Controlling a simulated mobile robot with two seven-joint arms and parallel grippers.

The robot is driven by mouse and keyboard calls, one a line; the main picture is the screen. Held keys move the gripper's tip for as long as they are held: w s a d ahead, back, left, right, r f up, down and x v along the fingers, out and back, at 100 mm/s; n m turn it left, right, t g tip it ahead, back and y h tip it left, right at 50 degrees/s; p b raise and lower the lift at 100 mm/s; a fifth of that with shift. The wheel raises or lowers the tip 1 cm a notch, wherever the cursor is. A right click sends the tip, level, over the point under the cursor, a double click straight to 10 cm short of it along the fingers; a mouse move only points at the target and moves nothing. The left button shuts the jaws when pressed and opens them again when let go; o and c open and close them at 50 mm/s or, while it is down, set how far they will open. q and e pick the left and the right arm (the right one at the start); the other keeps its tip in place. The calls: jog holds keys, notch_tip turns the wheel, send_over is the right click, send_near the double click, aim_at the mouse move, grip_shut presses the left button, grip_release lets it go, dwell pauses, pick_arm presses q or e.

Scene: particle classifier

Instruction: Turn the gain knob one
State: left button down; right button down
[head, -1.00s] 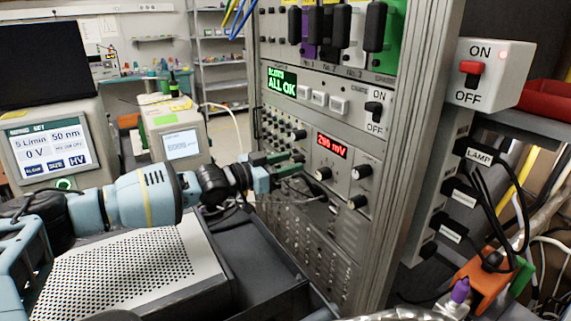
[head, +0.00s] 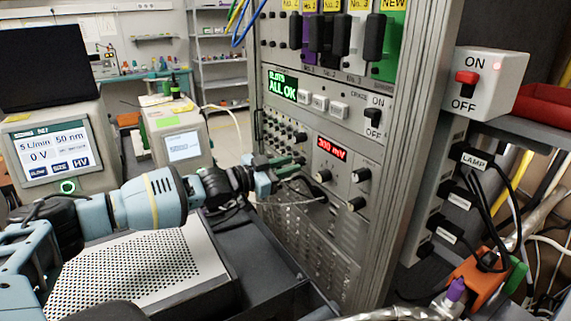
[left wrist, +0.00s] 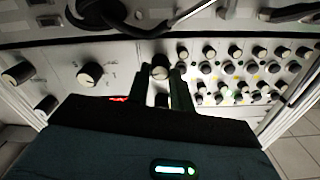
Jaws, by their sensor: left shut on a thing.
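My left gripper (head: 284,164) comes in from the left to the front of the instrument rack (head: 345,235). Its fingers are shut on a small knob, left of the red display (head: 331,148) that reads about 300 mV. In the head view the fingers hide this knob. In the left wrist view the fingertips (left wrist: 161,72) sit on both sides of the dark knob (left wrist: 160,64) with a light cap. I cannot read a label that names it as gain knob one. My right gripper is not in view.
Other knobs (head: 323,176) stand right of the fingers, and rows of small knobs (left wrist: 235,52) show in the left wrist view. Cables hang below the gripper. A perforated metal box (head: 130,268) lies under my left arm. A lamp switch box (head: 487,80) stands at right.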

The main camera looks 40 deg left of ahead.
pick_arm(q)
jog(key=c, duration=1.2)
grip_release()
jog(key=shift+c, duration=0.2)
jog(key=shift+s+a, duration=0.1)
jog(key=shift+s, duration=0.05)
jog(key=v, duration=0.7)
jog(key=shift+s, duration=0.25)
jog(key=shift+f, duration=0.1)
